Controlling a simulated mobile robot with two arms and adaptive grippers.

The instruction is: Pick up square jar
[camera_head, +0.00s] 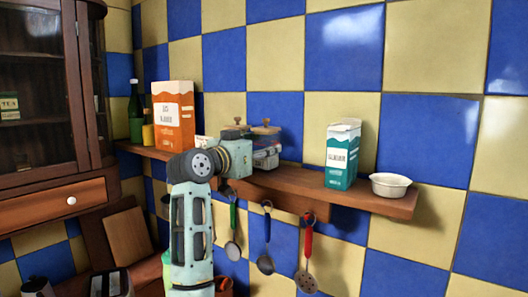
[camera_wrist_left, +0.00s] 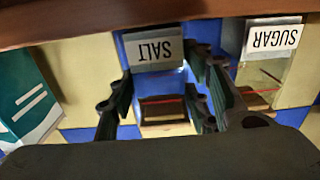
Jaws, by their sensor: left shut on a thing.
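A clear square jar labelled SALT (camera_wrist_left: 153,52) stands upside down in the left wrist view, with its body between my fingers. In the head view the jar (camera_head: 266,140) has a round wooden lid and is partly hidden behind my left gripper (camera_head: 264,157). In the left wrist view my left gripper (camera_wrist_left: 163,98) has a dark finger on each side of the jar and is shut on it. The jar is at the wall shelf (camera_head: 300,186); whether it touches the shelf is hidden. My right gripper is not in view.
A SUGAR jar (camera_wrist_left: 272,50) stands close beside the salt jar. A teal and white carton (camera_head: 342,158) and a white bowl (camera_head: 390,185) stand further right. An orange and white box (camera_head: 172,113) and a green bottle (camera_head: 135,112) are at left. Utensils (camera_head: 266,240) hang below the shelf.

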